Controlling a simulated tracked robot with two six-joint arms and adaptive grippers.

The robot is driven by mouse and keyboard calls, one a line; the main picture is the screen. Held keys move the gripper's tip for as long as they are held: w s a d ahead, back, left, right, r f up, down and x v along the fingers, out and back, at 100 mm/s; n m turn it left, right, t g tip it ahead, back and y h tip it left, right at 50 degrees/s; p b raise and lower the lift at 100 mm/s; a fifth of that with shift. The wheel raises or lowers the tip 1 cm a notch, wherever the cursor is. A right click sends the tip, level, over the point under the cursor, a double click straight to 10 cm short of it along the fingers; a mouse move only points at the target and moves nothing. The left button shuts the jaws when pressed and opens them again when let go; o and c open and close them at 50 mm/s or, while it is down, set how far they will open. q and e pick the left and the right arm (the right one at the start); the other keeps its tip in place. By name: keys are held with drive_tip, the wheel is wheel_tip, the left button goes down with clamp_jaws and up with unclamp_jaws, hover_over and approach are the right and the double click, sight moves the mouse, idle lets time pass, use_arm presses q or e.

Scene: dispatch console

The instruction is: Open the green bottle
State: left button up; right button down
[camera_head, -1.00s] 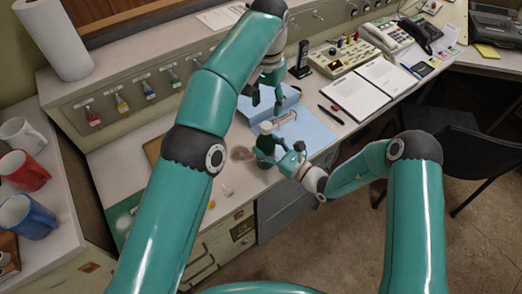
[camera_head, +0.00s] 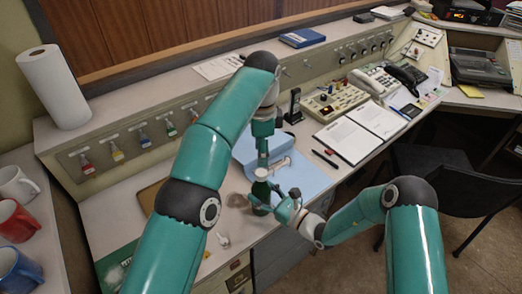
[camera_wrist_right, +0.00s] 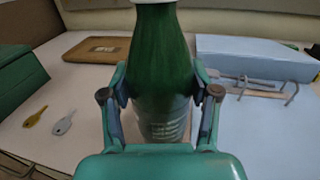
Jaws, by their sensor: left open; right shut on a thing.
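The green bottle (camera_head: 260,192) stands upright near the desk's front edge, with a pale cap (camera_head: 261,173) on top. My right gripper (camera_head: 274,207) is shut on the bottle's body from the front right. In the right wrist view, the bottle (camera_wrist_right: 160,60) is between the fingers of the right gripper (camera_wrist_right: 160,108), and the bottom rim of its cap (camera_wrist_right: 158,2) shows at the top edge. My left gripper (camera_head: 262,159) is open, pointing down, right above the cap. I cannot tell whether its fingers touch the cap. The left gripper is outside the right wrist view.
A brown board (camera_head: 149,197) and two keys (camera_wrist_right: 62,122) lie to the left. Mugs (camera_head: 18,222) stand on the left side desk. A pen (camera_head: 325,159) and a notepad (camera_head: 346,140) lie to the right.

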sight(261, 172)
use_arm(q)
drive_tip(key=m, duration=0.4)
drive_tip(key=shift+m, duration=0.3)
drive_tip(key=m, duration=1.1)
drive_tip(key=shift+f+m, duration=0.1)
drive_tip(key=shift+m, duration=0.2)
drive_tip(key=shift+f, duration=3.85)
